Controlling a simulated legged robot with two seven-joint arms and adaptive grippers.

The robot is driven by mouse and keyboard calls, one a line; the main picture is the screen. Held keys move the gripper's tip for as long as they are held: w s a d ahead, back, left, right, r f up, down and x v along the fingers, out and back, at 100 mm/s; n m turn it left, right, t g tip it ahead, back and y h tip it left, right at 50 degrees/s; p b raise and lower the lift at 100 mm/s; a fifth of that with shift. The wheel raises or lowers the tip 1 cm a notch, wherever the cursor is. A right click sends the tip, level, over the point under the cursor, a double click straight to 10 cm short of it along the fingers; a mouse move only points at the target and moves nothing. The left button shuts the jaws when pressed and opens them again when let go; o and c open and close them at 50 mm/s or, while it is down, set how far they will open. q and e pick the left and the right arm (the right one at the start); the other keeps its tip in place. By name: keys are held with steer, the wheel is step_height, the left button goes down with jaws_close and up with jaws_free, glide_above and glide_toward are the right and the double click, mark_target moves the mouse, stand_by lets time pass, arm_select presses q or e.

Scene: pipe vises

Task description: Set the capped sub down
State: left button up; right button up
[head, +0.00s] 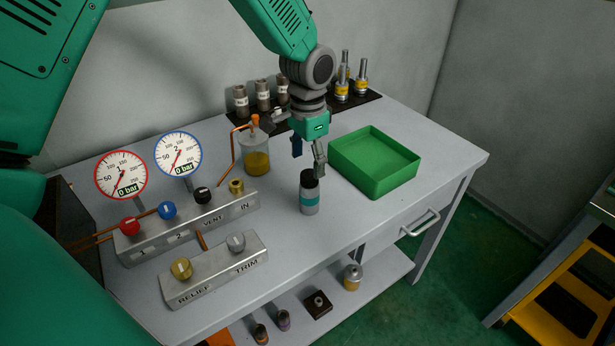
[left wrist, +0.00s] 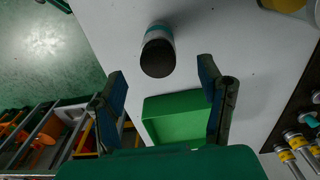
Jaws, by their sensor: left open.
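The capped sub (head: 309,194) is a small grey cylinder with a teal band and a black cap. It stands upright on the grey table, left of the green tray (head: 375,163). My left gripper (head: 308,158) is open, above and just behind the sub in the head view, with one finger close to its cap. In the left wrist view the sub (left wrist: 158,52) stands beyond the fingertips, outside the open jaws (left wrist: 163,85), and nothing is between them. My right gripper is not in view.
A jar of amber liquid (head: 256,155) stands left of the gripper. Manifold blocks with knobs (head: 190,225) and two gauges (head: 121,175) are at the left. Grey and yellow-banded fittings (head: 342,85) stand at the back. The green tray is empty. Bare table lies in front of the tray.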

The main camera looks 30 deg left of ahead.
arm_select(q)
step_height(320, 180, up, 4)
steer(key=shift+d+r, duration=0.1)
steer(key=shift+r, duration=0.45)
steer(key=shift+a, duration=0.2)
steer(key=shift+d+f, duration=0.1)
